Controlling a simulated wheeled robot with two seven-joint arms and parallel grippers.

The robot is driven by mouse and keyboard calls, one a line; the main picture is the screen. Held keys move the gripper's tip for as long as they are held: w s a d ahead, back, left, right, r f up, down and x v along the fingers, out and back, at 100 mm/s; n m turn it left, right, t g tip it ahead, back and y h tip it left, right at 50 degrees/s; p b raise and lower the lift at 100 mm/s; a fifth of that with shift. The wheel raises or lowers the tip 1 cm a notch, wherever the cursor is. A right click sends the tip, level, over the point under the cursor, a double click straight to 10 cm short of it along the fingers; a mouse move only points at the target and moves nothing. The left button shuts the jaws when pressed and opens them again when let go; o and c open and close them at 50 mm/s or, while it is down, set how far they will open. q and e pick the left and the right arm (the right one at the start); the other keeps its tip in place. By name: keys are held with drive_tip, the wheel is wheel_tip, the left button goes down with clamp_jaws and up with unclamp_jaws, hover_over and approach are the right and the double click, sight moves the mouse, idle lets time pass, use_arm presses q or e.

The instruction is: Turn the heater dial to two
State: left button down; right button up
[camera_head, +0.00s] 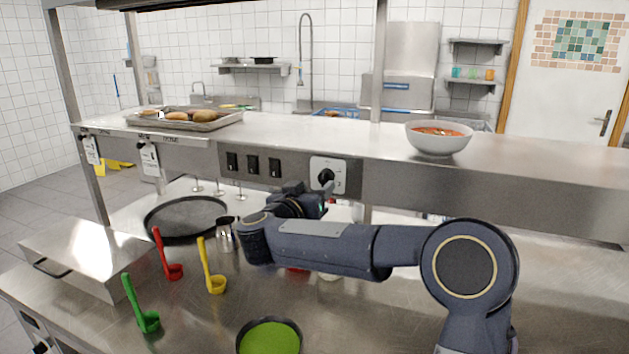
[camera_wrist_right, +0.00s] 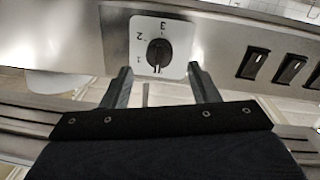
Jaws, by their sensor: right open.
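The heater dial (camera_head: 326,177) is a black knob on a white plate (camera_head: 341,167) set in the steel front of the raised shelf. In the right wrist view the dial (camera_wrist_right: 159,52) shows printed numbers 1, 2 and 3 around it. My right gripper (camera_head: 326,196) is just in front of and below the dial in the head view, partly hidden by my own arm. In the wrist view its two fingers (camera_wrist_right: 160,80) are spread, one to each side of the dial's lower part. Nothing is between them, and I cannot tell whether they touch the plate. My left gripper is not in view.
Three black switches (camera_head: 253,165) sit left of the dial. A soup bowl (camera_head: 438,144) and a bread tray (camera_head: 186,123) stand on the shelf above. Below are a dark round pan (camera_head: 186,217), a metal pitcher (camera_head: 225,238), coloured ladles (camera_head: 211,276) and a green-filled pan (camera_head: 268,338).

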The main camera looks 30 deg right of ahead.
sight(322, 180)
drive_tip(key=shift+p+x, duration=0.4)
drive_tip(key=shift+x, duration=1.75)
drive_tip(key=c, duration=1)
drive_tip(key=shift+o, duration=0.2)
